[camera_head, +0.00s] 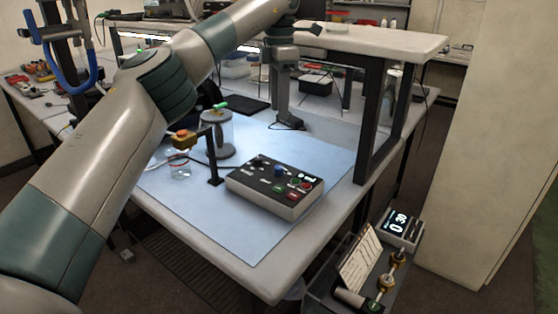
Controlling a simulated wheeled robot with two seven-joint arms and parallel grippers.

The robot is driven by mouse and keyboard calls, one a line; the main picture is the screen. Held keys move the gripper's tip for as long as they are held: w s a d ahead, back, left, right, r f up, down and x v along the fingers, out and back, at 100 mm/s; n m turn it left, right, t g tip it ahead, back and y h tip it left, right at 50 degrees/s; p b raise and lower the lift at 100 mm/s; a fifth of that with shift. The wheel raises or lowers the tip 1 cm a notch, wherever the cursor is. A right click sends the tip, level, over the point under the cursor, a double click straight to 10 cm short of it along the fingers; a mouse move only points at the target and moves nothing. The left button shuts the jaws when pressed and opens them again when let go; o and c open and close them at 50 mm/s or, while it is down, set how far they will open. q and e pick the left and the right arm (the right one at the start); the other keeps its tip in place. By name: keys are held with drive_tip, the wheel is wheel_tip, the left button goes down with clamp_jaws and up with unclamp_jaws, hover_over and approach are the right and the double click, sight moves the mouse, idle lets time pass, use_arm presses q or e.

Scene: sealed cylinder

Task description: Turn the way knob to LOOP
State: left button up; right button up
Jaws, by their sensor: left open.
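A grey control box (275,188) with a dark top panel sits on the blue mat near the table's front. The panel carries a blue knob (279,171), a dark knob (258,160), a small display, and green and red buttons. The labels are too small to read, so I cannot tell which knob is the way knob or where it points. My left arm reaches across from the left. My left gripper (287,124) hangs down behind the box, apart from it, open and small in the view. My right gripper is not in view.
A raised white shelf (380,42) stands behind right. A lower tray holds a timer display (401,224). The front mat is clear.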

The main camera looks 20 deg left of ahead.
sight(279, 167)
use_arm(q)
wheel_tip(279, 167, down, 18)
drive_tip(key=shift+w+r+p, duration=0.1)
drive_tip(key=shift+r+p, duration=0.05)
drive_tip(key=shift+p, duration=0.9)
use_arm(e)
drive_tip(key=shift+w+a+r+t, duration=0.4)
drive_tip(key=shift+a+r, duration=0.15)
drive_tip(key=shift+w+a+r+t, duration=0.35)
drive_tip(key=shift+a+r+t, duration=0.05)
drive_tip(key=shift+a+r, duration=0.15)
use_arm(q)
clamp_jaws()
